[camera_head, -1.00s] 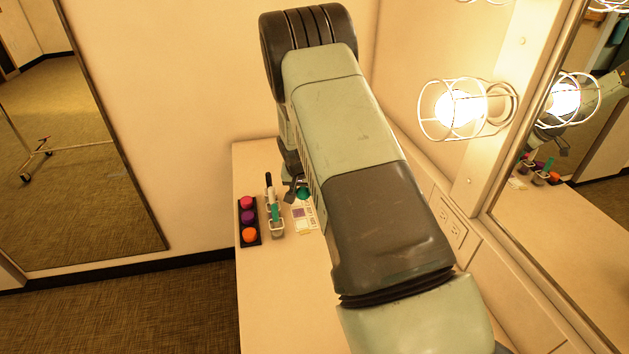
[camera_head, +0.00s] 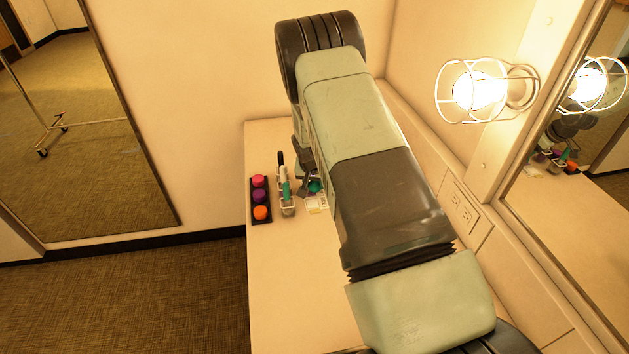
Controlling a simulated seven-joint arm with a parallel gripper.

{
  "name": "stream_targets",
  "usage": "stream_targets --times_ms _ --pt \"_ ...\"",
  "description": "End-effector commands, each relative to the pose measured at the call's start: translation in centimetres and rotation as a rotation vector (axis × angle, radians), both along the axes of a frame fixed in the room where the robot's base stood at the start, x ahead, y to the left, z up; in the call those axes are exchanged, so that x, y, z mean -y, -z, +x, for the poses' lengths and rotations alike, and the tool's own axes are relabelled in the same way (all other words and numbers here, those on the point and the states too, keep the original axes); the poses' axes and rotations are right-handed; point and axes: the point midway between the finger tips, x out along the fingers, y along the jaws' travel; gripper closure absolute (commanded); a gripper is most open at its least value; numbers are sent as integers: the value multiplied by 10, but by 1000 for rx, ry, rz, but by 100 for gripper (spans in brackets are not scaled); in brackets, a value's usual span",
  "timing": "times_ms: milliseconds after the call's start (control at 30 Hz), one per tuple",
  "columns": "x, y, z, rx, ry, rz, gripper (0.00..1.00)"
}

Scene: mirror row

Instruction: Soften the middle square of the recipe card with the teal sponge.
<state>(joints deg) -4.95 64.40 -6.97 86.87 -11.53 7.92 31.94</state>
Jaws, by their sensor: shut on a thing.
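The teal sponge (camera_head: 315,187) is a small round shape at the end of my gripper (camera_head: 309,187), which is shut on it. The sponge is over the far part of the recipe card (camera_head: 317,204), a pale card with printed squares lying on the counter. My own arm hides the right part of the card, and the sponge and gripper cover its far part. The middle square cannot be made out clearly. Whether the sponge touches the card cannot be told from this view.
Left of the card stands a small holder (camera_head: 288,209) with upright tools, one teal. Further left, a black tray (camera_head: 261,220) holds pink, purple and orange round pots. The counter (camera_head: 285,290) is clear in front. A mirror and caged lamp (camera_head: 480,90) are at right.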

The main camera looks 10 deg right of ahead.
Motion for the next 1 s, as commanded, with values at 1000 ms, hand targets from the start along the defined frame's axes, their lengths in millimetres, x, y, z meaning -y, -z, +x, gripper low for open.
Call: stream_targets --times_ms 1000 --pt "0 10 0 0 0 0 84"
